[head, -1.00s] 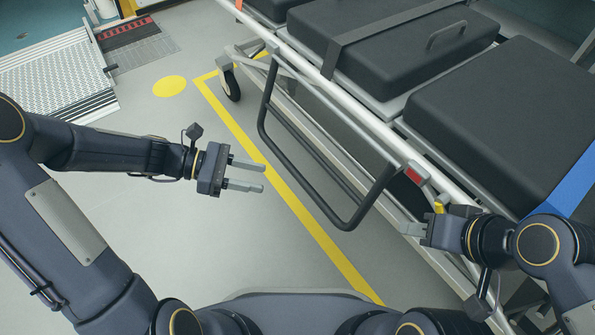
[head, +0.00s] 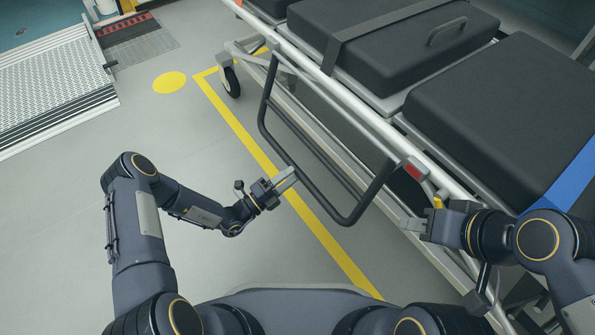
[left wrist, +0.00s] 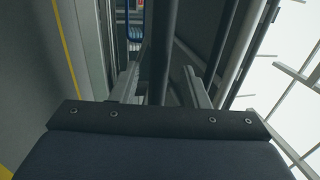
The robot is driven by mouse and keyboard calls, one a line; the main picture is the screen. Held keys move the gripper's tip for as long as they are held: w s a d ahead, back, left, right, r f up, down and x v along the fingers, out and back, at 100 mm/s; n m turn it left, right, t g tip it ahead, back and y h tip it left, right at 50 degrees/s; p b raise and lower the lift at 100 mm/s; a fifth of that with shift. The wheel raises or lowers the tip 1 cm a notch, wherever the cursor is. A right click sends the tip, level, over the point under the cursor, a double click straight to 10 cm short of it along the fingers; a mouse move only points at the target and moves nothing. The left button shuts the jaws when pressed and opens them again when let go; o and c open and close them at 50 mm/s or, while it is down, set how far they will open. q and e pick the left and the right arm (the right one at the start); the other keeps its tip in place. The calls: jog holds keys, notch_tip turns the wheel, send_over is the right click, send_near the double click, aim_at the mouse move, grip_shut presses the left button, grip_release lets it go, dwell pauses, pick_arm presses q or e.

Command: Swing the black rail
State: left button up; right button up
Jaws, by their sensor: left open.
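The black rail (head: 318,203) is a bent tube loop hanging outward from the near side of the stretcher, low and tilted. My left gripper (head: 290,174) is at the rail's lower bar. In the left wrist view, a dark bar of the rail (left wrist: 160,50) runs between the two open fingers of my left gripper (left wrist: 160,88); whether they touch it I cannot tell. My right gripper (head: 410,224) is by the stretcher's side frame, below the red piece at the rail's right end. Its finger opening is not clear.
The stretcher (head: 355,105) with black cushions and a blue strap (head: 572,188) fills the right. A yellow floor line (head: 240,125) runs beneath the rail. A metal ramp (head: 50,85) is at the upper left. The floor between is clear.

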aim_at(297, 170)
pick_arm(q)
jog(key=shift+b+x, duration=0.35)
jog(key=shift+x, duration=1.5)
grip_shut()
